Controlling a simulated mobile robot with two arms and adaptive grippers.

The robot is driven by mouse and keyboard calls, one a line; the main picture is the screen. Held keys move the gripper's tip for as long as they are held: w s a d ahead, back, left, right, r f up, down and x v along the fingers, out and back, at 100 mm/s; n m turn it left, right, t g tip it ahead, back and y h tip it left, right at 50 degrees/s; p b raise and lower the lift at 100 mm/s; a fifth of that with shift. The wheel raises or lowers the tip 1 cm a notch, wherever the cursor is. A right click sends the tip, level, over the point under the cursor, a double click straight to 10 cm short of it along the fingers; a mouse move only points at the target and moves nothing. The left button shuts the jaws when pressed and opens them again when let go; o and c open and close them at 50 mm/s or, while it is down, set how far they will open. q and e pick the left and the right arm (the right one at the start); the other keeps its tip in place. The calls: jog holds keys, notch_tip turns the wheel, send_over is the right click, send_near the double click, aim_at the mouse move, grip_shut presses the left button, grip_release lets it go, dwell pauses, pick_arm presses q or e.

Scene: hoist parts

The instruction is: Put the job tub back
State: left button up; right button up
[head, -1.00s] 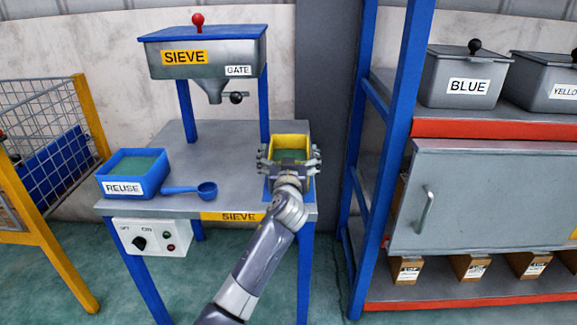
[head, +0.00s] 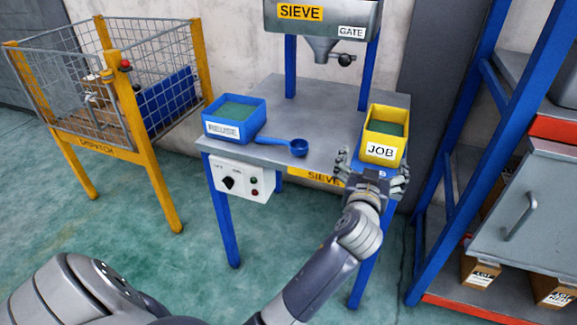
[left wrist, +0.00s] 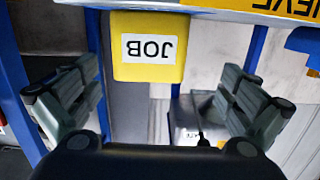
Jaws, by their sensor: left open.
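The yellow job tub (head: 382,141), labelled JOB and holding greenish material, stands upright at the right end of the sieve table (head: 315,158). A blue patch (head: 354,163) shows on the table beside and in front of it. My left gripper (head: 373,173) is open and empty, just in front of the tub, its fingers spread to either side and apart from it. In the left wrist view the tub (left wrist: 150,22) shows beyond the open fingers (left wrist: 158,92), its label upside down. My right gripper is not in view.
A blue REUSE tub (head: 234,112) and a blue scoop (head: 297,147) sit left on the table. The sieve hopper (head: 325,20) stands above. A yellow mesh dispatch cage (head: 150,150) is at left, a blue-posted rack (head: 455,150) at right. Floor between is clear.

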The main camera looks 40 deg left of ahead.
pick_arm(q)
jog(key=s+a+f+g+h, duration=0.1)
jog(key=s+a+f+g, duration=0.25)
jog(key=s+f, duration=0.7)
jog(key=s+d+f+m+g+h, duration=0.1)
jog(key=s+f+g, duration=0.3)
jog(key=s, duration=0.9)
jog(key=s+d+f+m+g+h, duration=0.2)
jog(key=s+f+m+g+h, duration=0.1)
jog(key=s+f, duration=0.6)
jog(key=s+m+g, duration=0.1)
jog(key=s+g, duration=0.1)
jog(key=s, duration=0.2)
jog(key=shift+s+f, duration=0.2)
jog(key=shift+f, duration=0.05)
